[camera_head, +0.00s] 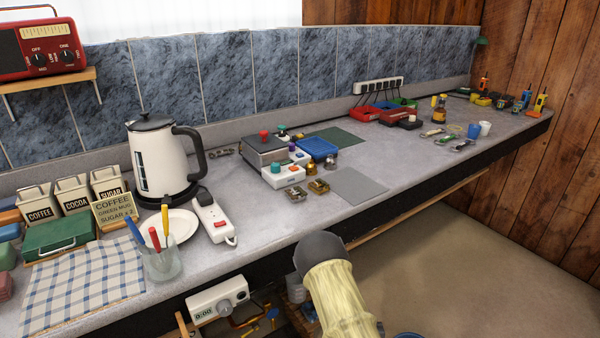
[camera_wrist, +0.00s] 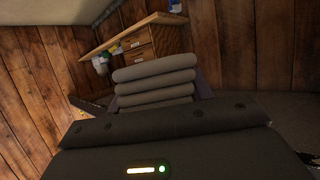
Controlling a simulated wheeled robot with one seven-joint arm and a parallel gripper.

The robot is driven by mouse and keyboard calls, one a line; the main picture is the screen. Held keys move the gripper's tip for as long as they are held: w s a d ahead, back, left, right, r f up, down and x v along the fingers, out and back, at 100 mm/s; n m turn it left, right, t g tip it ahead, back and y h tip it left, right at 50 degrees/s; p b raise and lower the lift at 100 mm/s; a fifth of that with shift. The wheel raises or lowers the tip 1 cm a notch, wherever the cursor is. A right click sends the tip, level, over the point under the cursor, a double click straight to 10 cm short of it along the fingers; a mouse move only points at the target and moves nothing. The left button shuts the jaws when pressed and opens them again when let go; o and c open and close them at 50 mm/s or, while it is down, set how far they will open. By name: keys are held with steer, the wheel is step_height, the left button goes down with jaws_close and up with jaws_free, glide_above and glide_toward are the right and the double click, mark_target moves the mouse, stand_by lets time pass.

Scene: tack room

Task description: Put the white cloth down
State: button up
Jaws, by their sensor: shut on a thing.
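In the wrist view my gripper (camera_wrist: 156,98) is shut on a folded cloth (camera_wrist: 154,74), which shows as several thick, rounded layers one above the other. The cloth looks grey in the dim light there, and I take it to be the white cloth. Dark edges of the fingers show at both sides of it. The head view does not show my gripper or the held cloth; only part of my arm shows at the bottom middle, in front of the counter.
A grey counter (camera_head: 255,226) runs along the tiled wall. A blue-and-white checked cloth (camera_head: 84,284), a cup of pens (camera_head: 161,262), a plate (camera_head: 181,224) and a kettle (camera_head: 158,160) stand on its left. A grey mat (camera_head: 358,186) lies bare mid-counter. A wooden cabinet (camera_wrist: 138,37) shows in the wrist view.

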step_height(320, 180, up, 24)
steer(key=s+a+p, duration=0.1)
steer(key=s+p, duration=0.1)
steer(key=p, duration=1.5)
steer(key=shift+s, duration=0.1)
steer(key=s+f, duration=0.3)
steer(key=f, duration=1.2)
steer(key=shift+s+f, duration=0.25)
steer(key=shift+s, duration=0.1)
